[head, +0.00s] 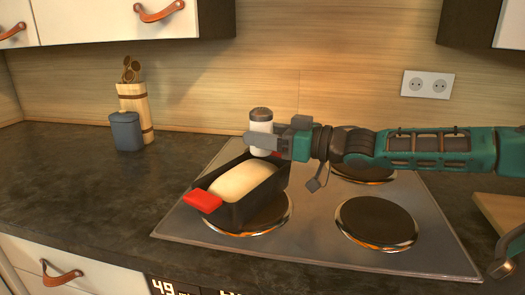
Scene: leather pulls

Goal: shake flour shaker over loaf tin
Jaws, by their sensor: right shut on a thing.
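A white flour shaker (261,127) with a grey domed top stands upright in the grasp of my right gripper (262,142). The gripper comes in from the right and is shut on the shaker's body. The shaker is above the far end of the dark loaf tin (236,211). The tin holds a pale loaf or dough (243,180) and has a red grip (203,201) at its near left end. The tin sits on the front left burner of the hob.
The hob (310,238) has a free front right burner (376,222) and another burner behind, partly under my right arm. A blue-grey canister (126,131) and a wooden utensil holder (136,106) stand at the back left. A wooden board (500,216) lies at the right. The left counter is clear.

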